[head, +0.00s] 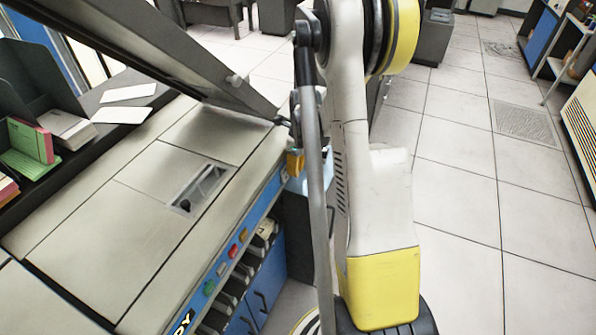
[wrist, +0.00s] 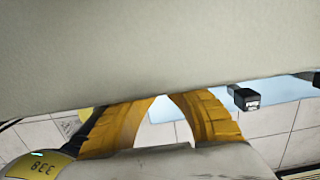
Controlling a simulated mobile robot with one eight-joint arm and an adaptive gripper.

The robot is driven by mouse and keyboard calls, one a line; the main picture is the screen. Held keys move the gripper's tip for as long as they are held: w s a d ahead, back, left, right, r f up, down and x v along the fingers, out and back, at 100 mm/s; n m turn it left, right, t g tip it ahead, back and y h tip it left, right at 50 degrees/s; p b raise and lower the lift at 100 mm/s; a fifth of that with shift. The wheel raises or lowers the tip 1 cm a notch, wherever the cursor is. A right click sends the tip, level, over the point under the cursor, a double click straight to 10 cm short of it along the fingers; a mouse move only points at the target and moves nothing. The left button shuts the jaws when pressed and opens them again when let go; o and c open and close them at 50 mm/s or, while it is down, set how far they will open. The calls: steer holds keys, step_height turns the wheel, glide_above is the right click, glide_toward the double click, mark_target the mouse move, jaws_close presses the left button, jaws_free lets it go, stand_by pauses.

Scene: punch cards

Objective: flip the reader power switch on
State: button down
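The reader appears as a beige cabinet (head: 95,240) with a blue front strip (head: 262,203) in the head view. In the wrist view, a small black block with a white label (wrist: 246,98), possibly the power switch, sits on a light blue face (wrist: 285,90) right of my gripper. Its on or off position cannot be told. My gripper (wrist: 162,99) has yellow fingers that converge, with a gap between them; their tips are partly hidden at the beige panel's edge. In the head view, my gripper (head: 295,162) is near the cabinet's front right corner, partly hidden by my arm.
A beige panel (wrist: 150,45) fills the upper wrist view. In the head view, a raised lid (head: 150,45) slants over the cabinet. Coloured buttons (head: 233,251) line the blue strip. Card stacks (head: 35,140) stand at left. Tiled floor (head: 465,225) is open at right.

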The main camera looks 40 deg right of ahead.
steer(key=shift+r, duration=0.25)
steer(key=shift+r+p, duration=0.55)
steer(key=shift+r, duration=0.1)
steer(key=shift+s, duration=0.1)
steer(key=shift+s+d+f, duration=0.1)
steer(key=shift+s+d, duration=0.1)
steer(key=shift+s+d+f+b, duration=0.1)
steer(key=shift+s+d+b, duration=0.15)
steer(key=shift+s, duration=0.35)
steer(key=shift+s+d+f+b, duration=0.1)
steer(key=shift+s+d+b, duration=0.15)
steer(key=shift+s, duration=0.35)
steer(key=shift+s+d+r+p, duration=0.2)
steer(key=shift+s+r+p, duration=0.35)
steer(key=shift+s+r, duration=0.35)
step_height(320, 180, up, 8)
steer(key=s+d+p, duration=0.1)
steer(key=s+p, duration=0.1)
steer(key=p, duration=0.1)
steer(key=shift+s, duration=0.15)
steer(key=shift+f, duration=0.1)
